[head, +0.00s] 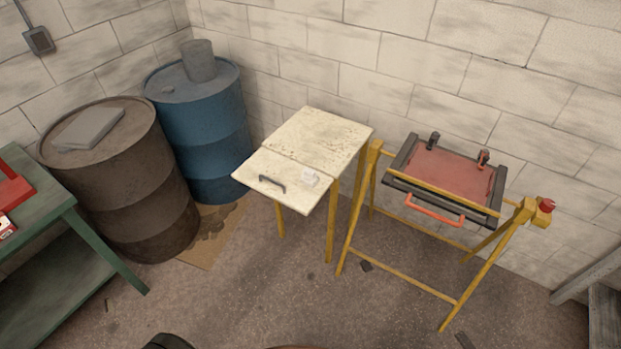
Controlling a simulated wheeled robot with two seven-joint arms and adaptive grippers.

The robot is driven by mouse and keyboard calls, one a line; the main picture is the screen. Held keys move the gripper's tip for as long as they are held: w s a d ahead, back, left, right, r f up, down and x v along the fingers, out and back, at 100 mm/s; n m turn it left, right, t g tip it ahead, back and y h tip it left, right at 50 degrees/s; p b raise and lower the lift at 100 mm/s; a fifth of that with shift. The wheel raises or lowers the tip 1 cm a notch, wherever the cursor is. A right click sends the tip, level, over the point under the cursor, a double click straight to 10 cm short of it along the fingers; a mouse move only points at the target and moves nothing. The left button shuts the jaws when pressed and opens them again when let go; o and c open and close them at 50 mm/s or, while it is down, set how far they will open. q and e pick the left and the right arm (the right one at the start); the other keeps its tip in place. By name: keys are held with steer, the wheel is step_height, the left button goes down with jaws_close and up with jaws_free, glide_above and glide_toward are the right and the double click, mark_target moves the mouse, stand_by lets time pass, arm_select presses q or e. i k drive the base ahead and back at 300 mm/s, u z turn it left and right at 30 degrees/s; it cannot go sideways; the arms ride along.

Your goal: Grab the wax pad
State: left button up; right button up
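A flat grey slab (90,128) lies on the brown barrel at the left. I cannot tell for certain which of these is the wax pad. Neither of my grippers shows in the head view. A dark rounded part at the bottom edge is cut off, and I cannot tell what it is.
A yellow frame (352,215) holding a red panel with an orange handle (434,210) stands right of the table. A brown barrel (120,190) and a blue barrel (205,130) stand at the left. A green bench (45,222) is at far left. The floor in front is mostly clear.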

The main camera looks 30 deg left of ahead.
mark_target(309, 177)
steer(key=k, duration=0.6)
steer(key=u, duration=0.55)
steer(key=i, duration=0.75)
steer(key=u, duration=0.9)
steer(key=i, duration=1.15)
steer(key=u, duration=0.15)
